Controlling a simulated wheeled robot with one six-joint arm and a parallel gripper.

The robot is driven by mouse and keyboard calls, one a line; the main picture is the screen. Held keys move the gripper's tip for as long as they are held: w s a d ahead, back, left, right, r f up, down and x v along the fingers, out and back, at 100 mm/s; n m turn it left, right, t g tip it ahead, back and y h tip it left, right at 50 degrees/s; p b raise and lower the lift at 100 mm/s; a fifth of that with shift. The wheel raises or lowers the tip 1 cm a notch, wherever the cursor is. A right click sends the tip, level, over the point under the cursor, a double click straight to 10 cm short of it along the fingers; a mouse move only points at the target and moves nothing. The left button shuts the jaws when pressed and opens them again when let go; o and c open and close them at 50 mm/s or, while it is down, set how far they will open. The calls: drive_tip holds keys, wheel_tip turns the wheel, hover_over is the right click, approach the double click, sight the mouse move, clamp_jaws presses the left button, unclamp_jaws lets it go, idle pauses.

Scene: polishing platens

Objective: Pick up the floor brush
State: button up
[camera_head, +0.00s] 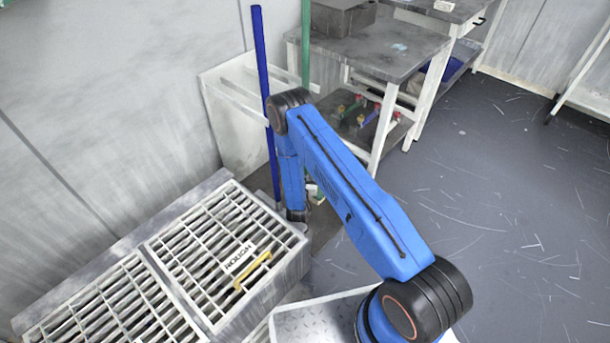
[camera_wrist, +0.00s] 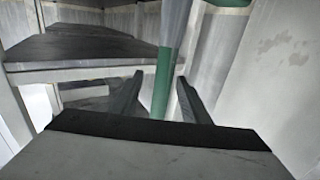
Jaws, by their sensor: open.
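A green pole (camera_head: 305,45) stands nearly upright behind my arm in the head view. It also shows in the wrist view (camera_wrist: 170,60), lined up between my fingers and closer to the right one. A blue pole (camera_head: 262,75) leans near the wall, left of the green one. The lower ends of both poles are hidden, so I cannot tell which belongs to the floor brush; no brush head shows clearly. My gripper (camera_wrist: 157,90) is open, with no contact visible on the green pole. Its depth from the pole is unclear.
A grey-topped bench (camera_head: 375,45) with a lower shelf of small coloured items stands right of the poles. A white panel (camera_head: 230,125) leans on the wall. A grated unit marked ROUGH (camera_head: 300,240) fills the lower left. The floor (camera_head: 500,190) at right is clear.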

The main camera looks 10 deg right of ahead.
drive_tip(key=shift+a+x, duration=0.2)
drive_tip(key=shift+x, duration=2.35)
drive_tip(key=shift+r, duration=0.2)
clamp_jaws()
